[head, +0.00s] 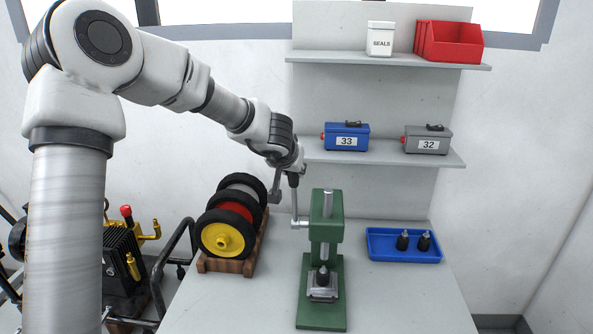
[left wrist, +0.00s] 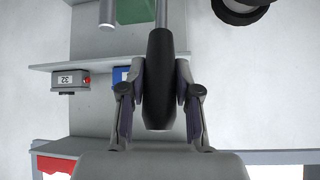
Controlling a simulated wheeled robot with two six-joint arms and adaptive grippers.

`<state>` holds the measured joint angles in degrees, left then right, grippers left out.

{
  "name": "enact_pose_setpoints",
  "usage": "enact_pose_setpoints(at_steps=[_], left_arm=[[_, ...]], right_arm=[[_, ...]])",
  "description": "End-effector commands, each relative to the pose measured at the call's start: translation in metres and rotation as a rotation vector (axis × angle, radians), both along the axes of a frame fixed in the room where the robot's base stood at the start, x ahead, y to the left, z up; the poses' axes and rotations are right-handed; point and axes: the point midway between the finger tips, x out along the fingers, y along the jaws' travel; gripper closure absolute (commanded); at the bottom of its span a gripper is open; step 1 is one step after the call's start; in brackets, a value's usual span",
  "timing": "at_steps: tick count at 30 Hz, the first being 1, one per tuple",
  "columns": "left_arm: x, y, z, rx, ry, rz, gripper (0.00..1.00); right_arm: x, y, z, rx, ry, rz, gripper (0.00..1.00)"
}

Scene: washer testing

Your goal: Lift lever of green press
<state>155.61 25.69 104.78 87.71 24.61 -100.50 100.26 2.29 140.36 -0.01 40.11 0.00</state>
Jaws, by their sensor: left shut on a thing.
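The green press (head: 328,215) stands upright on the grey table, with a metal shaft on top and a dark part on its base plate. Its lever (head: 294,202) rises from a pivot on the press's left side. My left gripper (head: 285,178) is at the top of the lever. In the left wrist view my left gripper (left wrist: 160,105) is shut on the lever's black handle (left wrist: 158,80), which sits between the two fingers. A corner of the green press (left wrist: 135,10) shows at the top there. My right gripper is not in view.
A wooden rack (head: 234,262) with several wheels stands left of the press. A blue tray (head: 404,257) with two dark parts lies to the right. Shelves behind hold a blue box (head: 346,137), a grey box (head: 428,140) and a red bin (head: 450,42). The front right of the table is clear.

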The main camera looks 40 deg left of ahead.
Motion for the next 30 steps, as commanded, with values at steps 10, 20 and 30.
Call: enact_pose_setpoints(at_steps=[10,20,30], left_arm=[[-0.0013,0.0012,0.0038,-0.01,0.016,0.0,1.0],[-0.0011,0.0016,0.0046,-0.008,0.014,0.001,0.43],[-0.0064,-0.001,0.0091,-0.01,0.016,0.002,0.43]], right_arm=[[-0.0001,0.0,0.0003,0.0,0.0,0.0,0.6],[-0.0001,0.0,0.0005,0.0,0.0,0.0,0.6],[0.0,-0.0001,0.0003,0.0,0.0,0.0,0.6]])
